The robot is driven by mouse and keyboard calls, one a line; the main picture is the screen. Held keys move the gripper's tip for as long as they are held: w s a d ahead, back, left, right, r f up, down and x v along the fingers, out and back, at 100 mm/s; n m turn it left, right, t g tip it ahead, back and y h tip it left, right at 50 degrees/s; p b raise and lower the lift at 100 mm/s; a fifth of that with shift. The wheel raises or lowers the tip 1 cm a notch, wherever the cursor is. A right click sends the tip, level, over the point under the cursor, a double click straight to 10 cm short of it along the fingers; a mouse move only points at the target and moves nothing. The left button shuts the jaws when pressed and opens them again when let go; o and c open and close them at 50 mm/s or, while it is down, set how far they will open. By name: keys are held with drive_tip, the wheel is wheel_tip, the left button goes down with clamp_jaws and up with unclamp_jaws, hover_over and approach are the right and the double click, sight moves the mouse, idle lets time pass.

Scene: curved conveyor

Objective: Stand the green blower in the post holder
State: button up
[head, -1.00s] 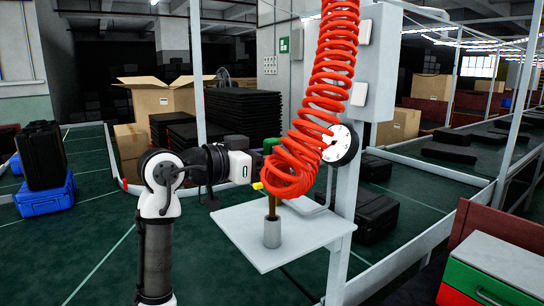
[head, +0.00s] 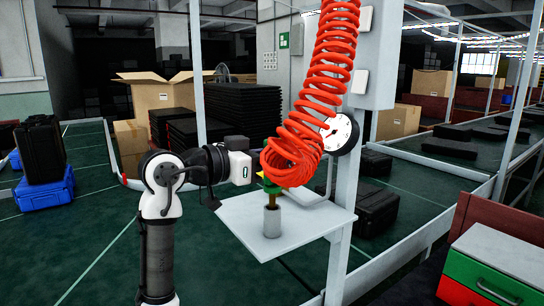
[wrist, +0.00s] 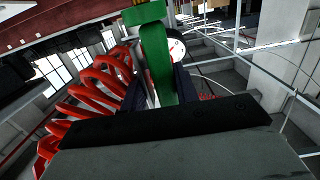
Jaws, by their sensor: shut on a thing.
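The post holder (head: 272,221) is a short grey upright cylinder on a white shelf (head: 300,228). The green blower (head: 271,187) shows below the red coil, above the holder, with a brass-coloured stem pointing down. The stem's lower end meets the holder's mouth; how deep it sits inside is hidden. In the wrist view the green blower (wrist: 158,55) stands between the dark fingers of my gripper (wrist: 162,88), which is shut on it. In the head view the red coil hides most of the blower and fingers.
A red coiled hose (head: 318,100) hangs in front of my gripper, close to or touching the blower. A round gauge (head: 340,134) and a grey post (head: 343,215) stand just right. A red and green drawer cabinet (head: 490,270) is at lower right. The shelf around the holder is clear.

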sight(267, 176)
drive_tip(key=shift+f+b, duration=1.3)
drive_tip(key=shift+f, duration=0.6)
drive_tip(key=o, duration=0.8)
drive_tip(key=shift+a, duration=0.1)
drive_tip(key=b+v, duration=0.3)
drive_tip(key=v, duration=1)
drive_tip(key=shift+s+a, duration=0.15)
drive_tip(key=shift+a, duration=0.2)
